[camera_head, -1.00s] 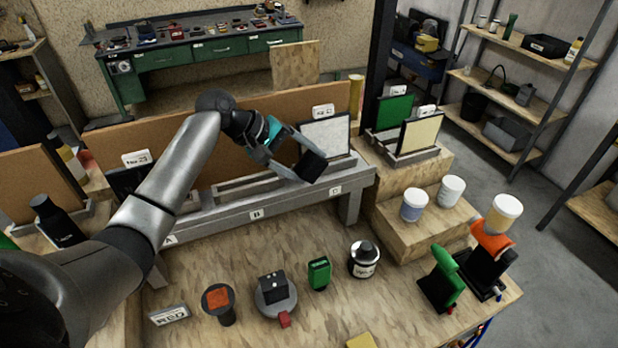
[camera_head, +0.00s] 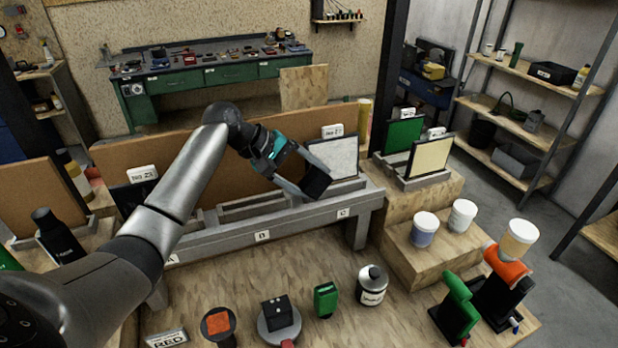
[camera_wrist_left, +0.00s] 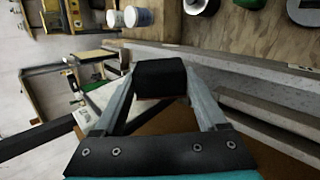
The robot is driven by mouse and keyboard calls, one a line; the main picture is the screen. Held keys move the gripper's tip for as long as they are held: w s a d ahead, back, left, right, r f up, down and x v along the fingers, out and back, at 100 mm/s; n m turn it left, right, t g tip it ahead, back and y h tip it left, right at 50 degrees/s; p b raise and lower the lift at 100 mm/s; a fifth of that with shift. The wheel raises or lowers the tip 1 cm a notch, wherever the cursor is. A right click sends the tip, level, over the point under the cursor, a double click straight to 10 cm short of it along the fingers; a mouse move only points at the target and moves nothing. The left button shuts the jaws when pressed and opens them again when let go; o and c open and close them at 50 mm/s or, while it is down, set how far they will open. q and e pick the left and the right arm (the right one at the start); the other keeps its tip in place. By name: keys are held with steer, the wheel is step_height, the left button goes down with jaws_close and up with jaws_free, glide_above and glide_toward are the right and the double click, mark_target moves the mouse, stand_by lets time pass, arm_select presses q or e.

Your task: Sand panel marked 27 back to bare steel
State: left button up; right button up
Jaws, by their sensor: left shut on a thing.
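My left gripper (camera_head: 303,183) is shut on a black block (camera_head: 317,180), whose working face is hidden. The gripper and black block (camera_wrist_left: 160,76) also show in the left wrist view. A pale grey panel (camera_head: 343,157) stands upright in the rack near the slot labelled C. A white tag (camera_head: 333,131) above it seems to read 27, though it is small. The block overlaps the panel's lower left edge in the head view; I cannot tell whether they touch. A dark panel (camera_head: 127,197) stands at the rack's left, mostly behind my arm, under another tag (camera_head: 142,173).
The grey rack (camera_head: 225,237) crosses the bench, with a brown board (camera_head: 230,165) behind it. Green (camera_head: 404,134) and cream (camera_head: 432,158) panels stand to the right. Tubs (camera_head: 425,229), a bottle (camera_head: 372,285) and a round sander-like tool (camera_head: 279,322) stand in front.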

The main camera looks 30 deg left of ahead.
arm_select(q)
steer(key=shift+w+a+f, duration=0.1)
steer(key=shift+w+a, duration=0.6)
steer(key=shift+a, duration=0.05)
stand_by(0.3)
steer(key=shift+w+d, duration=0.4)
steer(key=shift+d, duration=0.05)
steer(key=shift+w+d+p, duration=0.65)
steer(key=shift+w+d, duration=0.3)
steer(key=shift+w, duration=0.1)
steer(key=shift+p, duration=0.55)
steer(key=shift+s+a+p, duration=0.3)
steer(key=shift+a+p, duration=0.1)
steer(key=shift+p, duration=0.1)
steer(key=shift+s+a+p, duration=0.8)
steer(key=shift+s+p, duration=0.1)
steer(key=shift+p, duration=0.05)
steer(key=shift+s+a, duration=0.25)
